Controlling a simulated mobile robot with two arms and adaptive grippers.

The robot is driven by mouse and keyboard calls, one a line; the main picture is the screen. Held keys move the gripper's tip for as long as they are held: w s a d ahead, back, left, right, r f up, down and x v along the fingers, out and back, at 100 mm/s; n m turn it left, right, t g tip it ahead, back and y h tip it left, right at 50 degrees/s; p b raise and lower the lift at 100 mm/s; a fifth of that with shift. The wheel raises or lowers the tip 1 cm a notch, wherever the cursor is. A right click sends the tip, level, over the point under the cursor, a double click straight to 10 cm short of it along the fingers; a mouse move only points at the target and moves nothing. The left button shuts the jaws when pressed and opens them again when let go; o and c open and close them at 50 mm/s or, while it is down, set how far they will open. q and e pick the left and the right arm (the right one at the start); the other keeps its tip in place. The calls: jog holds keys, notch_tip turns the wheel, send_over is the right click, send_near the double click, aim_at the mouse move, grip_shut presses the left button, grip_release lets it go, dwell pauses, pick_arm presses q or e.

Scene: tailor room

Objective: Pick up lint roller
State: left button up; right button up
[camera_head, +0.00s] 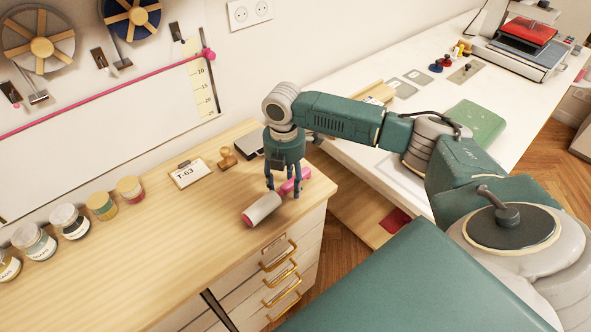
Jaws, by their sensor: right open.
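The lint roller lies on the wooden table near its right front corner, with a white roll (262,208) and a pink handle (297,178). My right gripper (283,192) points down over the roller. Its fingers are open and stand around or just above the handle; I cannot tell whether they touch it. Part of the handle is hidden behind the fingers. My left gripper is not in view.
A stamp (228,158), a T-63 card (188,174) and a dark box (247,146) sit behind the roller. Several jars (101,205) line the table's left. The wooden table's (150,270) middle is clear. A white table (350,95) stands to the right.

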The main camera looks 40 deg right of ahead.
grip_shut()
jog(key=shift+r, duration=0.1)
